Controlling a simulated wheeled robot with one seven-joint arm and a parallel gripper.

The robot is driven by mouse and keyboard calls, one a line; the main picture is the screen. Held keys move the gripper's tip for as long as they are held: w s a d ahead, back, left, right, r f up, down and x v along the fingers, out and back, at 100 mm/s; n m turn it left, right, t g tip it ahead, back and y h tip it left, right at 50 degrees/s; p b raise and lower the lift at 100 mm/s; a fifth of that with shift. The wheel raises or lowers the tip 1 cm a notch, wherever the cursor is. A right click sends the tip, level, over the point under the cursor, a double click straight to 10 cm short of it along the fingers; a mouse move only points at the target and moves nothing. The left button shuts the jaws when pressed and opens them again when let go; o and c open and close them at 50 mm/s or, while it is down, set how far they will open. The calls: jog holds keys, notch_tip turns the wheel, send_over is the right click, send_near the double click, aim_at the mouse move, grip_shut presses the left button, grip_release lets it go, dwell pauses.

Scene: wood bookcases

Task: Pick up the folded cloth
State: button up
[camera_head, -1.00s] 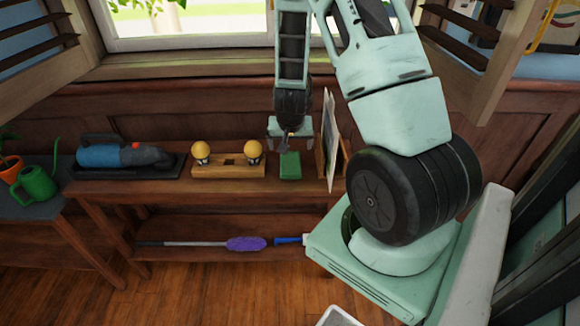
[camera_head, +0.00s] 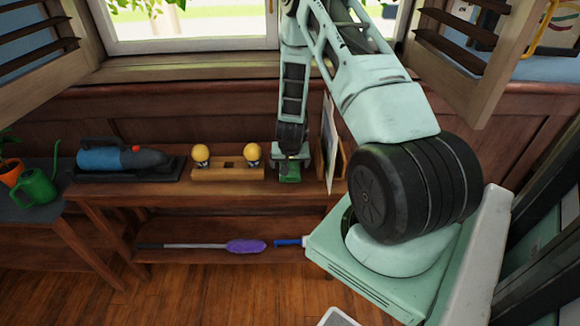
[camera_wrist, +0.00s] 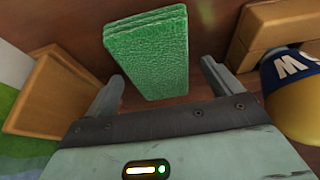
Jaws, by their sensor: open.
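The folded cloth (camera_head: 289,177) is a small green folded stack on the upper board of the wooden shelf unit, right of the wooden block with yellow balls. In the wrist view the green cloth (camera_wrist: 147,50) shows its layered edge and lies beyond and between my fingers. My gripper (camera_head: 291,162) is lowered over the cloth and hides part of it in the head view. In the wrist view my gripper (camera_wrist: 163,85) is open, with one finger to each side of the cloth's near end. Nothing is held.
A wooden holder (camera_head: 228,168) with two yellow balls stands close left of the cloth. A picture frame (camera_head: 331,145) stands close on the right. A blue handheld vacuum (camera_head: 120,156) lies further left. A purple duster (camera_head: 246,245) lies on the lower shelf.

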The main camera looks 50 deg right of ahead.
aim_at(290, 164)
jog(key=shift+f, duration=0.1)
jog(key=shift+c, duration=0.3)
jog(key=c, duration=1)
notch_tip(290, 164, up, 10)
